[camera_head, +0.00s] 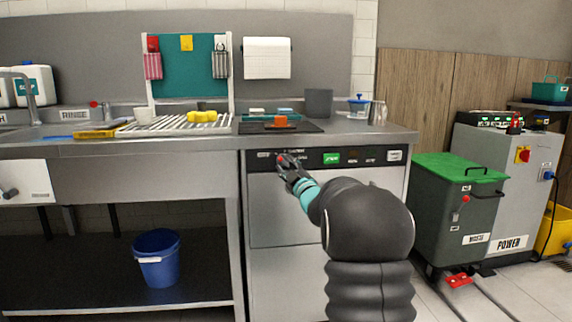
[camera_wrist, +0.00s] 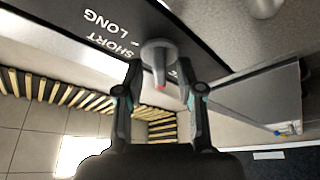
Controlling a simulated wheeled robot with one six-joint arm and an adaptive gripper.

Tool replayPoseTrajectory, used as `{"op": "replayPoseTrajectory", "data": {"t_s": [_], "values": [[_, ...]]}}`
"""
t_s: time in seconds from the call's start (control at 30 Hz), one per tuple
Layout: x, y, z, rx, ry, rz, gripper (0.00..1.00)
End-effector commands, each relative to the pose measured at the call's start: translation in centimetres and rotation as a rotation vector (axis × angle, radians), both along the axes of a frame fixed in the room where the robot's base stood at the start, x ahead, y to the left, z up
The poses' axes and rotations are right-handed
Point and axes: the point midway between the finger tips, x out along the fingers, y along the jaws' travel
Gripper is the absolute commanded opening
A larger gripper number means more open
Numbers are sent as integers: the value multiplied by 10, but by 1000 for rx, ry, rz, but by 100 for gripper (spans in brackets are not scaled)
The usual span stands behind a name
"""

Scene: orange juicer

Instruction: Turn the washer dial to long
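The washer (camera_head: 285,215) is a steel cabinet under the counter, with a black control strip (camera_head: 345,158) along its top. The dial (camera_wrist: 158,62) is a grey knob with a raised grip and a red mark at its end, in the wrist view. The words LONG (camera_wrist: 103,20) and SHORT (camera_wrist: 110,56) are printed left of it. My gripper (camera_head: 283,157) is at the left part of the strip in the head view. In the wrist view my gripper (camera_wrist: 159,70) is open, one finger on each side of the dial. Contact cannot be told, and the setting pointed at is unclear.
A green lit display (camera_head: 331,158) sits on the strip right of my gripper. The counter above holds a drying rack (camera_head: 180,122) and a grey container (camera_head: 319,103). A green-lidded bin (camera_head: 450,210) stands at the right. A blue bucket (camera_head: 157,257) is on the lower left shelf.

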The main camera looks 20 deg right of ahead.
Motion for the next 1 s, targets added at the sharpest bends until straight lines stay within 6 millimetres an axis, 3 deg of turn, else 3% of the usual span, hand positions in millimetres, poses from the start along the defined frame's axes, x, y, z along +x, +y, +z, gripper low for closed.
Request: {"op": "replayPoseTrajectory", "data": {"t_s": [0.4,0.57,1.0], "values": [[7,0,2,0,-1,1,38],[7,0,2,0,-1,1,0],[7,1,-1,41,-13,0,0]]}}
